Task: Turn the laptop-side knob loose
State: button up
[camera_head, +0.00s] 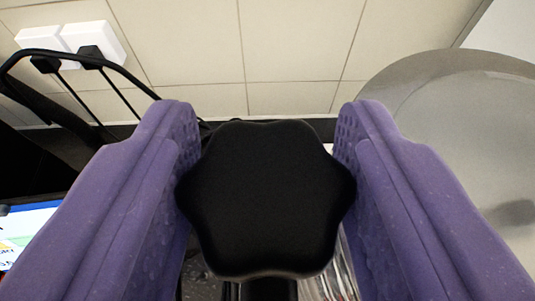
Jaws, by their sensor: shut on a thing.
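A black star-shaped knob (266,198) with rounded lobes fills the middle of the view. My gripper (266,190) has one purple finger on each side of it, and both inner faces touch its lobes. The gripper is shut on the knob. A dark stem shows below the knob, and what it joins is mostly hidden behind the knob. A corner of a lit laptop screen (28,230) shows at the lower left.
A large grey metal round body (470,130) stands close on the right. White wall sockets (72,42) with black plugs and cables (75,60) are at the upper left. A beige tiled wall (290,50) lies behind.

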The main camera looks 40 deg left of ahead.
jog(key=shift+r+g+p, duration=0.2)
jog(key=shift+g+p, duration=0.1)
jog(key=shift+f+n, duration=0.2)
jog(key=shift+n, duration=0.1)
jog(key=o, duration=1)
jog(key=shift+c, duration=0.2)
jog(key=v, duration=0.7)
jog(key=shift+s+d, duration=0.15)
jog(key=shift+d, duration=0.2)
